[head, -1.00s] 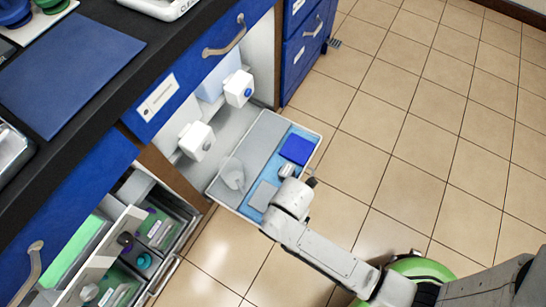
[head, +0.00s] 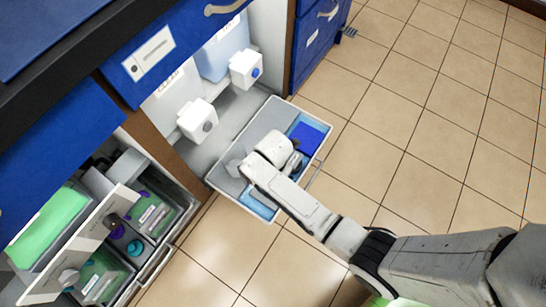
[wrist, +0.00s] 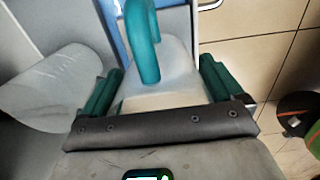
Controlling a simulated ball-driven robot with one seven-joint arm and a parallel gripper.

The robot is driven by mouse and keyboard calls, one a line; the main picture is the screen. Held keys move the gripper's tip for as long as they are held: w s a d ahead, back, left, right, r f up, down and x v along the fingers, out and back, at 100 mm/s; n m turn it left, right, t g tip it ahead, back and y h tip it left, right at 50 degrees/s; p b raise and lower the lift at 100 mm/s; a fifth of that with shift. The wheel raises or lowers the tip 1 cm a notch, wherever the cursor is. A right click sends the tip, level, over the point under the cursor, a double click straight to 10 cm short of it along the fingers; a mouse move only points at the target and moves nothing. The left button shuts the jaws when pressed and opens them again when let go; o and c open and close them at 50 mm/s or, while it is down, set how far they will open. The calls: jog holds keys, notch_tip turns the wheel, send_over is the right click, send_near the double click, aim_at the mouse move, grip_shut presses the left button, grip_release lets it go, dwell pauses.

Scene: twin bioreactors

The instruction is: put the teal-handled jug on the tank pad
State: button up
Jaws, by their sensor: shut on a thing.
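The teal-handled jug (wrist: 155,88) is pale with a curved teal handle (wrist: 143,40), seen close up in the wrist view. My gripper (wrist: 160,85) has its two teal-lined fingers on either side of the jug and is shut on it. In the head view my gripper (head: 262,165) is over the pulled-out tray (head: 217,178), and my arm hides the jug. A dark blue square (head: 308,138) lies in the tray's blue section; I cannot tell whether it is the tank pad.
White dispensers (head: 197,120) stand behind. An open drawer (head: 130,245) is at lower left. Tiled floor at right is clear.

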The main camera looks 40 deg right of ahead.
jog(key=shift+w+d+f+b, duration=0.15)
jog(key=shift+f+b, duration=0.35)
jog(key=shift+f, duration=0.45)
jog(key=shift+w+a+f+b, duration=0.15)
jog(key=shift+f+b, duration=0.3)
jog(key=shift+f, duration=0.45)
jog(key=shift+d+f, duration=0.1)
jog(key=shift+f, duration=0.1)
jog(key=o, duration=0.7)
jog(key=shift+r, duration=0.1)
notch_tip(320, 180, up, 12)
jog(key=p, duration=0.6)
jog(key=shift+s+r, duration=0.1)
